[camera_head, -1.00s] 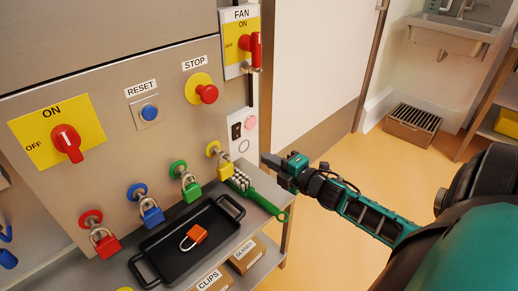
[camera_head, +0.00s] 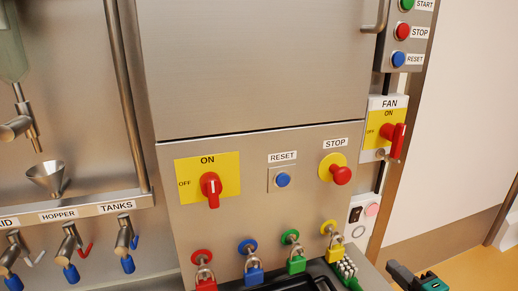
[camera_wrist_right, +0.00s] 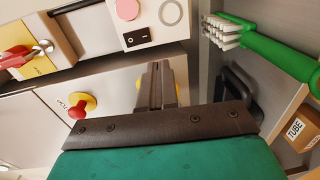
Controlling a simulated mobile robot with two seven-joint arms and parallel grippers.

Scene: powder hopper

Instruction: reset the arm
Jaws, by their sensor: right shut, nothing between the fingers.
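My right gripper (camera_head: 408,277) shows at the bottom edge of the head view, right of the panel, with most of its arm cut off below. In the right wrist view the two dark fingers (camera_wrist_right: 161,86) are together, with nothing between them. The gripper is apart from the green-handled brush (camera_head: 346,271), which lies beside the padlocks in the head view. The brush (camera_wrist_right: 245,36) also shows at the upper right of the right wrist view. My left gripper is in neither current view.
The steel panel carries a red ON/OFF switch (camera_head: 211,188), a blue RESET button (camera_head: 283,180) and a red STOP button (camera_head: 341,174). Coloured padlocks hang below. A red FAN handle (camera_head: 396,139) sticks out on the right. Valves and a funnel (camera_head: 48,178) are at left.

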